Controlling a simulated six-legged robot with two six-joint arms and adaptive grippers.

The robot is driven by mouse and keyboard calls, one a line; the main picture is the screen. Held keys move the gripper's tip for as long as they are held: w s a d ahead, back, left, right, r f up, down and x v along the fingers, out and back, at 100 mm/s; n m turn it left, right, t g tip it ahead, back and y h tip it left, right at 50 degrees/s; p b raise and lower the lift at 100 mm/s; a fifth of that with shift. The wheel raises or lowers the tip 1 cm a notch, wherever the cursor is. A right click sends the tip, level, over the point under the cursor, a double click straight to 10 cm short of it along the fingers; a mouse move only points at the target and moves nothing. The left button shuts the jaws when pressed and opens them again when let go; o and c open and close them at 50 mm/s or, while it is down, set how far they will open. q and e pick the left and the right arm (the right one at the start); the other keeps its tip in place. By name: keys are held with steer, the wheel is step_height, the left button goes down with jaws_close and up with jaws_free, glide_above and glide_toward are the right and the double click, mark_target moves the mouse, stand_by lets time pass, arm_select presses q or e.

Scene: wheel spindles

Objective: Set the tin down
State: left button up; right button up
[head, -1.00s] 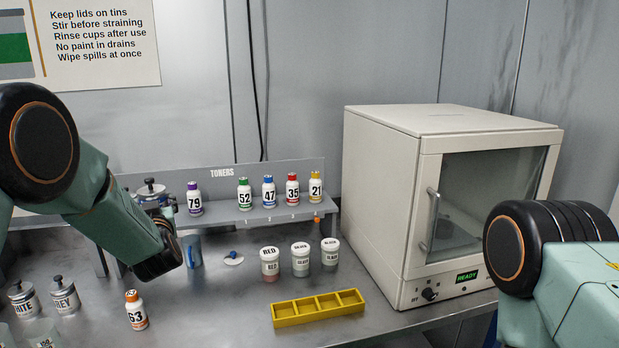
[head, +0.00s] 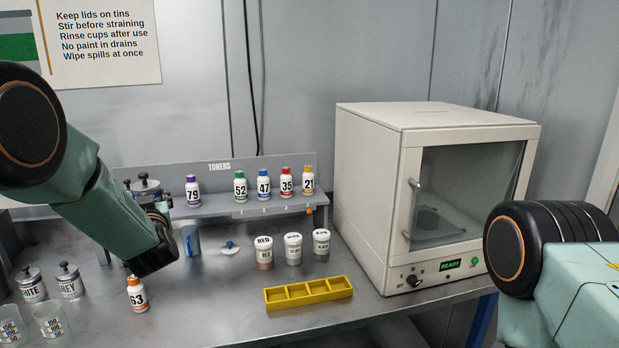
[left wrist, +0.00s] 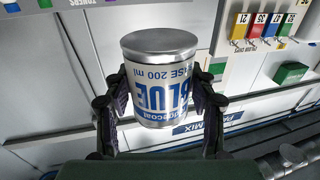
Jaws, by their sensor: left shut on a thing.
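My left gripper (left wrist: 161,98) is shut on a silver tin (left wrist: 160,70) with blue lettering reading BLUE, base 200 ml. The fingers press on both sides of it. Its label reads upside down in the left wrist view, and a plain round metal end faces the top of that picture. In the head view my left forearm hides most of the gripper. Dark-knobbed lids (head: 146,184) show behind it, and I cannot tell whether one belongs to the held tin. My right arm shows at the right, but its gripper is out of view.
WHITE (head: 32,285) and GREY (head: 69,281) tins, clear cups (head: 50,322) and toner bottle 63 (head: 137,294) stand at left. A toner shelf (head: 225,204), lidded cups (head: 293,249), yellow tray (head: 308,293) and oven (head: 378,180) lie beyond. The steel bench is clear before the tray.

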arm_select(q)
steer(key=s+d+f+m+h+b, duration=0.2)
steer(key=s+d+f+b, duration=0.3)
steer(key=s+f, duration=0.3)
steer(key=s+d+f+m+t+h+b, duration=0.1)
steer(key=s+d+f+h+b, duration=0.2)
steer(key=s+d+f+b, duration=0.2)
steer(key=s+d+f+m+t+h+b, duration=0.1)
steer(key=s+d+f+b, duration=0.5)
steer(key=s+f, duration=0.6)
step_height(320, 180, down, 6)
steer(key=shift+d+r+m+h, duration=0.1)
steer(key=shift+d+m+h, duration=0.7)
steer(key=shift+h, duration=0.4)
steer(key=shift+d, duration=0.15)
